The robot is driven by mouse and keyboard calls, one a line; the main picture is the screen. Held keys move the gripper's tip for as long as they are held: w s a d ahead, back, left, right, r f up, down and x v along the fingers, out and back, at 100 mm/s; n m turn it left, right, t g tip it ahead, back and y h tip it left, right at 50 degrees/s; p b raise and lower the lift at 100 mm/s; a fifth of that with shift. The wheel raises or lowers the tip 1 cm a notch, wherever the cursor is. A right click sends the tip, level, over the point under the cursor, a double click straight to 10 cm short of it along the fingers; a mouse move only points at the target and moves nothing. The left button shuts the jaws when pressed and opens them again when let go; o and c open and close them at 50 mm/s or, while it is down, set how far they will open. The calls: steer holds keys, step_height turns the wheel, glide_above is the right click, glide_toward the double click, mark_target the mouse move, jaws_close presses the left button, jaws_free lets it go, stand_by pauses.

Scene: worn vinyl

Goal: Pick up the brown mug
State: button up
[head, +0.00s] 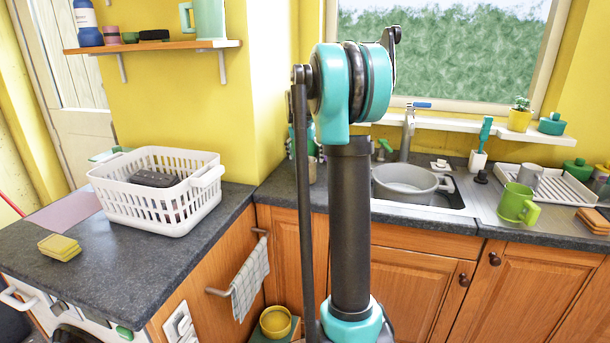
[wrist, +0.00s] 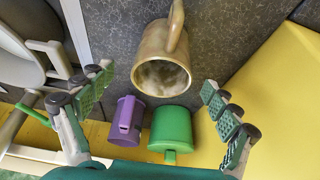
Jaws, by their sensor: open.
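The brown mug (wrist: 163,62) is tan-brown and shows in the upper middle of the wrist view, on the dark speckled worktop. Its mouth faces the camera and its handle points up in the picture. My gripper (wrist: 157,82) is open, with one green-padded finger at the left and one at the right. The mug lies between the fingers' lines, apart from both, and nothing is in the jaws. In the head view my arm hides the gripper, and I cannot clearly make out the brown mug there.
A purple mug (wrist: 127,118) and a green lidded pot (wrist: 170,130) are just below the brown mug in the wrist view. The sink (head: 415,186) is right of my arm. A white basket (head: 160,208) stands on the left worktop, whose front is mostly clear.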

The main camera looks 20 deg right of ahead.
mark_target(307, 168)
steer(key=shift+x, duration=3.35)
steer(key=shift+w+a, duration=0.1)
steer(key=shift+a, duration=0.05)
steer(key=c, duration=1.5)
